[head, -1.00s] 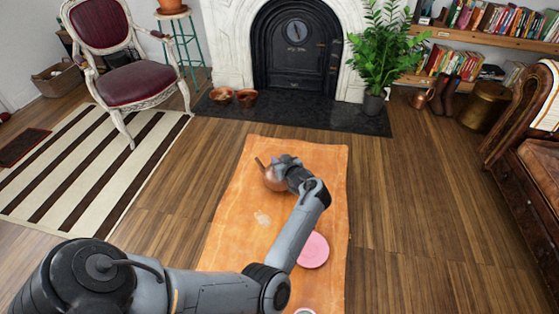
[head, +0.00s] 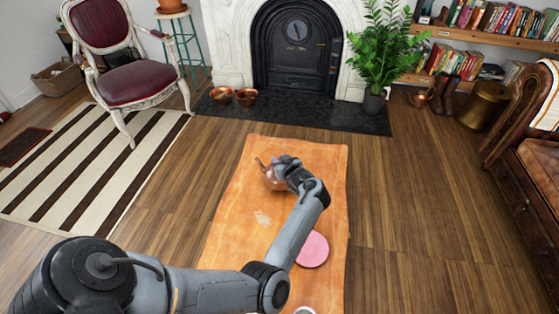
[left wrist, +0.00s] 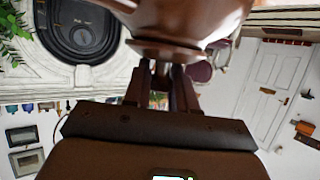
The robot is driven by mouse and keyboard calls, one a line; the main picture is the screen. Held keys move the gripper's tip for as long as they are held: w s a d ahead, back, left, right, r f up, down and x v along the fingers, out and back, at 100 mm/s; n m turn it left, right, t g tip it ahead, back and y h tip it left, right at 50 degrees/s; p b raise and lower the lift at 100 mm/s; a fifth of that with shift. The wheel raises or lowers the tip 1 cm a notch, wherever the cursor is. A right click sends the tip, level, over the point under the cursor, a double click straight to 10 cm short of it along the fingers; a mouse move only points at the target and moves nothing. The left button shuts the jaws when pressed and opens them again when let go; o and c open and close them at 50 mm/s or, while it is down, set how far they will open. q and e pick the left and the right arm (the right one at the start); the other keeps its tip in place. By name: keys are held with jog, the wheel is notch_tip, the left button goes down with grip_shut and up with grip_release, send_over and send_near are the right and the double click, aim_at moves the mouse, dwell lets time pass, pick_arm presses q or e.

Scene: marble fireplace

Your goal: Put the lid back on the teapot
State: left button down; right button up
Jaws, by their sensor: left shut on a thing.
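The copper-brown teapot (head: 273,180) stands on the orange mat (head: 235,250), its spout or handle sticking out to the left. My left gripper (head: 287,163) is right over its top and hides part of it. In the left wrist view, the fingers (left wrist: 160,75) are shut at the top of a small brown lid (left wrist: 165,48), apparently on its knob. The wide rounded teapot body (left wrist: 180,15) shows just beyond the lid. I cannot tell whether the lid touches the teapot's opening or hovers slightly over it. My right gripper is not in view.
A pink plate (head: 313,250) lies on the mat near my forearm. A white-rimmed round thing (head: 305,311) shows at the bottom edge. Two copper bowls (head: 234,96) sit on the dark hearth. Wood floor around the mat is clear.

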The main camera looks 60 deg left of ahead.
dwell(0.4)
pick_arm(q)
jog(key=c, duration=0.8)
grip_release()
jog(key=shift+c, duration=0.2)
jog(key=shift+o, duration=0.3)
jog(key=o, duration=0.4)
jog(key=shift+r+p, duration=3.5)
jog(key=shift+p, duration=0.2)
